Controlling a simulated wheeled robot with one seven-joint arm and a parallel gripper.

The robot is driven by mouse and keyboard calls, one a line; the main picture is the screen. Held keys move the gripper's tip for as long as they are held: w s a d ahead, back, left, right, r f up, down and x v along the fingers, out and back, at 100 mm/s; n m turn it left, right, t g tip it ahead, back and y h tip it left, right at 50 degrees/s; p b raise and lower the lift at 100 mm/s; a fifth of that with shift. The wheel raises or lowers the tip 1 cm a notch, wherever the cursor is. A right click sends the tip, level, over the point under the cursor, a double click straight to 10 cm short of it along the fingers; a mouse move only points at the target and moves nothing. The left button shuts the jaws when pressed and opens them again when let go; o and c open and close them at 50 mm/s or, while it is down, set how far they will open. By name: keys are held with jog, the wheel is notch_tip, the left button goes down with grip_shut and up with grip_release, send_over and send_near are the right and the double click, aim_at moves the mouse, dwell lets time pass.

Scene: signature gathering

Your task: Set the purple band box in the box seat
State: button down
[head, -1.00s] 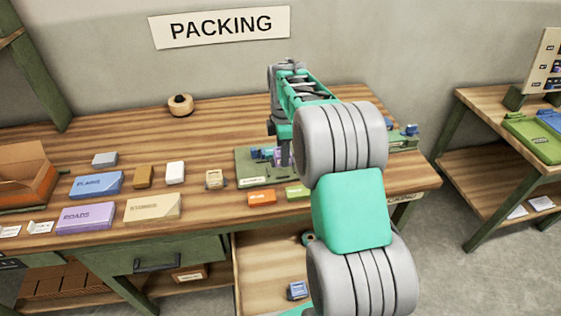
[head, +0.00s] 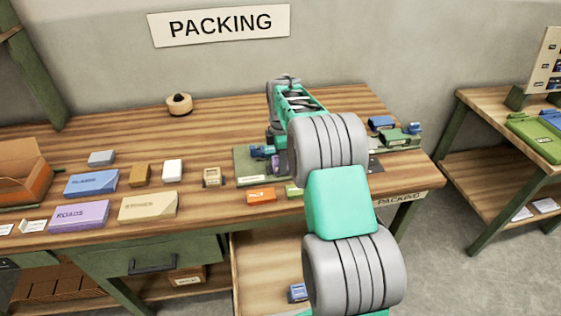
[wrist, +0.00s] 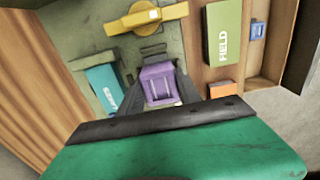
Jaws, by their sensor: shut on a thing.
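The purple band box (wrist: 158,84) shows in the wrist view between the dark fingers of my gripper (wrist: 158,98), which is shut on it. It is over or on an olive-green fixture (wrist: 88,62); whether it touches the surface is not clear. In the head view the green fixture (head: 243,168) stands on the packing table, with a bit of purple (head: 282,163) beside my arm. My arm hides most of the gripper there. I cannot make out the box seat itself under the held box.
A teal block (wrist: 103,82) lies left of the held box and a yellow clamp-like part (wrist: 146,18) beyond it. A green FIELD box (wrist: 222,40) and an orange box (wrist: 222,89) lie right. Several boxes, including a lilac one (head: 80,215), cover the table's left.

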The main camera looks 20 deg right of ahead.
jog(key=shift+s+f, duration=0.25)
jog(key=shift+f, duration=0.35)
jog(key=c, duration=1.2)
grip_release()
jog(key=shift+f, duration=0.1)
jog(key=o, duration=0.4)
jog(key=shift+a+f, duration=0.1)
jog(key=shift+f, duration=0.1)
jog(key=shift+c, duration=0.2)
jog(key=shift+s, duration=0.1)
notch_tip(320, 180, up, 14)
jog(key=s+a+r+m+t, duration=0.2)
jog(key=s+a+r+m, duration=0.1)
jog(key=s+a+m, duration=0.55)
jog(key=s+a+f+m, duration=0.2)
jog(key=s+f+m, duration=0.1)
jog(key=s, duration=0.5)
jog(key=s+a+f+m+t, duration=0.1)
jog(key=s+f+m, duration=0.3)
jog(key=s, duration=0.4)
jog(key=shift+s+a, duration=0.4)
jog(key=shift+a, duration=0.15)
